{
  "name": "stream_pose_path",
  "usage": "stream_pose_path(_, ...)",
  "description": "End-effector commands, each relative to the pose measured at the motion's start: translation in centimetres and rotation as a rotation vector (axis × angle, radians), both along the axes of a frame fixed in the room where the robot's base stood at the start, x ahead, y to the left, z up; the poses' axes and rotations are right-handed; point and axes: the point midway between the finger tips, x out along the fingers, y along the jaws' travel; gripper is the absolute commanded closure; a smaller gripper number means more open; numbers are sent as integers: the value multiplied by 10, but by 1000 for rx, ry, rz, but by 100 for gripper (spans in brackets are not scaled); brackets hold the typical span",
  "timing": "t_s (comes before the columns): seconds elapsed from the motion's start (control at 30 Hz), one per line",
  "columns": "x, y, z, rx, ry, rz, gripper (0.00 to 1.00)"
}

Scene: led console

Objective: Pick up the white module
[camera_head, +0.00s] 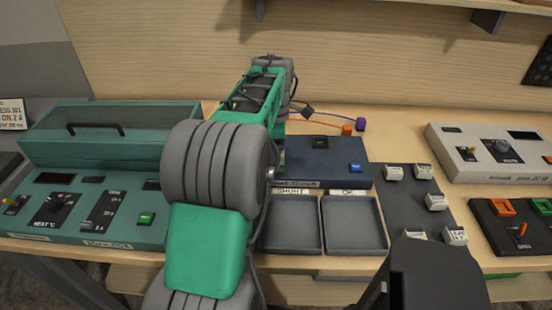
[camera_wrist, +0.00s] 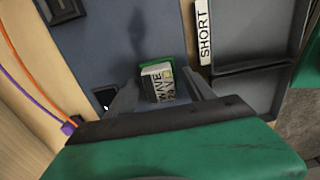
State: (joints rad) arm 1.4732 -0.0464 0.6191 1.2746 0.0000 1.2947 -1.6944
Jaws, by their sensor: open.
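A white module (camera_wrist: 157,83) with a printed label, the word WAVE legible on it, shows in the wrist view at a green-edged spot on the blue console (camera_wrist: 110,35). My gripper (camera_wrist: 161,92) is open, with one finger on each side of this module. I cannot tell whether the fingers touch it. In the head view my arm hides the gripper and this module, while the blue console (camera_head: 330,172) shows to the right of the arm. Several other small white modules, one of them here (camera_head: 436,202), sit on a dark panel at right.
Two grey trays, the SHORT tray (camera_head: 291,245) and the OK tray (camera_head: 355,242), lie in front of the console. A teal console (camera_head: 100,150) stands at left. A light grey device (camera_head: 480,165) stands at right. Orange and purple wires (camera_wrist: 35,75) run beside the blue console.

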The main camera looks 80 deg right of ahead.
Motion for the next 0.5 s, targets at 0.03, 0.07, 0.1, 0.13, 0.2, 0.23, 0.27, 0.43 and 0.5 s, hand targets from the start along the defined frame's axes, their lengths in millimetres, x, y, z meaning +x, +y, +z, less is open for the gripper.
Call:
stream_pose_path(0.03,0,0,0,0,0,0,40)
stream_pose_path(0.07,0,0,0,0,0,0,42)
stream_pose_path(0.1,0,0,0,0,0,0,46)
stream_pose_path(0.13,0,0,0,0,0,0,48)
stream_pose_path(0.2,0,0,0,0,0,0,54)
stream_pose_path(0.23,0,0,0,0,0,0,56)
stream_pose_path(0.27,0,0,0,0,0,0,59)
stream_pose_path(0.43,0,0,0,0,0,0,73)
stream_pose_path(0.5,0,0,0,0,0,0,78)
